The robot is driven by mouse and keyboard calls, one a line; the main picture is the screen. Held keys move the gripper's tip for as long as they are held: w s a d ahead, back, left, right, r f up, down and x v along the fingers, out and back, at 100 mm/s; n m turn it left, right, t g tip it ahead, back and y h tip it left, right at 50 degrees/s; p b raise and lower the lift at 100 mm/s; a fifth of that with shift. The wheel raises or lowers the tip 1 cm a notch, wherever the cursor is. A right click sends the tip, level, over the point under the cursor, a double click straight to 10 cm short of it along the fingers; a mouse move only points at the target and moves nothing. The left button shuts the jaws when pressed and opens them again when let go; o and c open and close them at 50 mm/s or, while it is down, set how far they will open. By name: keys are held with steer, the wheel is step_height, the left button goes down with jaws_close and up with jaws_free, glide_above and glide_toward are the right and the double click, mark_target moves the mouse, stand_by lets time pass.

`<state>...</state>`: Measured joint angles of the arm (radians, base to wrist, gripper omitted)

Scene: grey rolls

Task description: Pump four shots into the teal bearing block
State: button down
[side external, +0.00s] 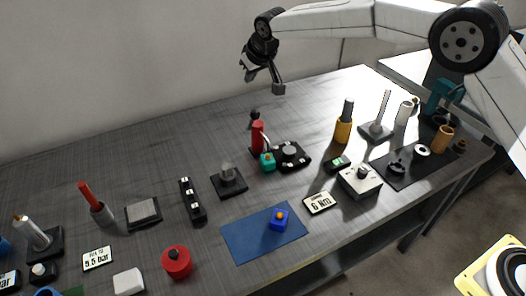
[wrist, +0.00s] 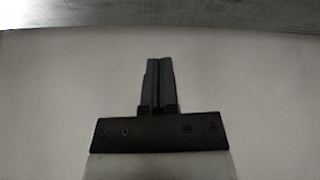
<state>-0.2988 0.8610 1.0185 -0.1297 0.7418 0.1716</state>
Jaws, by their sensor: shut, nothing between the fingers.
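The teal bearing block (side external: 267,162) is a small teal piece on the grey bench, right in front of a red upright pump (side external: 257,138) with a dark knob on top. A thin pale hose seems to run from the pump to the block. My gripper (side external: 278,89) is in the air above and slightly right of the pump, well clear of it. In the wrist view my gripper (wrist: 159,62) shows its two dark fingers together with nothing between them. That view shows neither pump nor block.
A black base with a round knob (side external: 291,154) stands close right of the block. An orange cup with a dark handle (side external: 343,130) stands further right. The bench behind the pump is clear.

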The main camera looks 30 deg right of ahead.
steer(key=shift+f, duration=0.1)
glide_above(252, 122)
steer(key=shift+w+a+f, duration=0.1)
steer(key=shift+w+f, duration=0.05)
steer(key=shift+f, duration=2.15)
steer(key=shift+w+f, duration=0.1)
steer(key=shift+f, duration=2.15)
